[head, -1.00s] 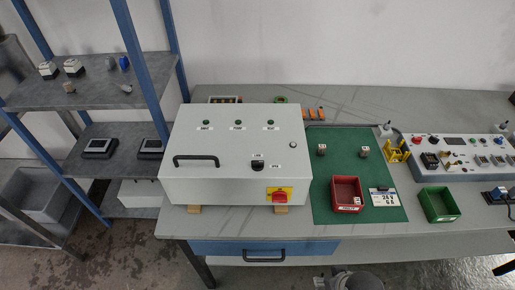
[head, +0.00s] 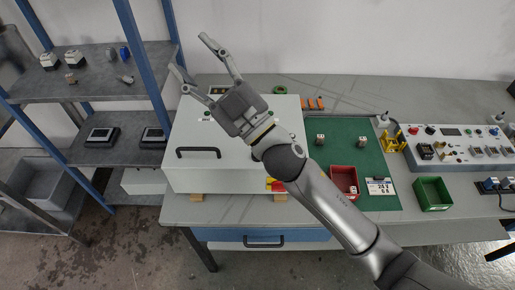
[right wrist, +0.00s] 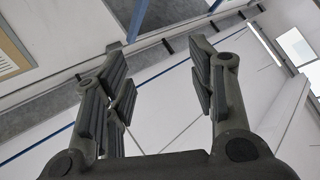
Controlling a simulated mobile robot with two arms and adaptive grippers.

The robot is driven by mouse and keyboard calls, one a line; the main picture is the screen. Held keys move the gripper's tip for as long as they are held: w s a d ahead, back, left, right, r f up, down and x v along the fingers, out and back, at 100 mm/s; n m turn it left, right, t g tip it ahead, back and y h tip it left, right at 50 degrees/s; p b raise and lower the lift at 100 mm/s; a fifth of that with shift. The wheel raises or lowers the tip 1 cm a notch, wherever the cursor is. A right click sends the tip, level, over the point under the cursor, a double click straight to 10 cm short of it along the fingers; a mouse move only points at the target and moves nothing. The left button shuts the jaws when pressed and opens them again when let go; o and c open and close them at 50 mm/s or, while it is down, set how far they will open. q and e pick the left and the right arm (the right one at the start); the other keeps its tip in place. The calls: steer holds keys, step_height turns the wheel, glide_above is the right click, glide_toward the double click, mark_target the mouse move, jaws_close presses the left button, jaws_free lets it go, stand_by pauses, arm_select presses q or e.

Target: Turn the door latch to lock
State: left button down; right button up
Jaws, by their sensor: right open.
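The white control cabinet (head: 200,178) stands on the workbench, its front door closed with a black bar handle (head: 198,153) on the left. The door latch is hidden behind my right arm, which crosses the right part of the cabinet. My right gripper (head: 190,55) is raised over the cabinet's upper left, pointing up and to the left, its fingers spread and empty. In the right wrist view the open fingers (right wrist: 160,85) have only wall, ceiling and shelf parts behind them. My left gripper is not in view.
A red-and-yellow switch (head: 276,186) is partly covered by my arm. Right of the cabinet are a green mat (head: 345,135), a red bin (head: 343,178), a green bin (head: 434,194) and a control panel (head: 462,155). A blue-post shelf (head: 110,85) stands at the left.

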steer(key=s+a+n+g+y, duration=0.3)
steer(key=s+a+n+g, duration=0.65)
steer(key=n+g, duration=0.6)
step_height(320, 180, down, 11)
steer(key=s+a+n+g+h, duration=0.1)
steer(key=s+n+g+h, duration=0.1)
steer(key=n+g+h, duration=0.45)
steer(key=w+d+f+m+t+h, duration=0.1)
steer(key=w+d+f+t+h, duration=0.3)
steer(key=w+d+f+h, duration=0.45)
steer(key=w+d+r+m+t+h, duration=0.1)
steer(key=w+d+h, duration=0.2)
steer(key=d, duration=0.3)
steer(key=w+d+r+m+t+h, duration=0.1)
steer(key=w+d+t+h, duration=0.15)
steer(key=d, duration=0.35)
steer(key=shift+g+h, duration=0.45)
steer(key=f+p, duration=0.1)
steer(key=f, duration=0.2)
steer(key=f+p, duration=0.1)
steer(key=f, duration=0.2)
steer(key=f+p, duration=0.2)
steer(key=f, duration=0.1)
steer(key=shift+w+f, duration=0.15)
steer(key=shift+w, duration=0.1)
steer(key=shift+f, duration=0.6)
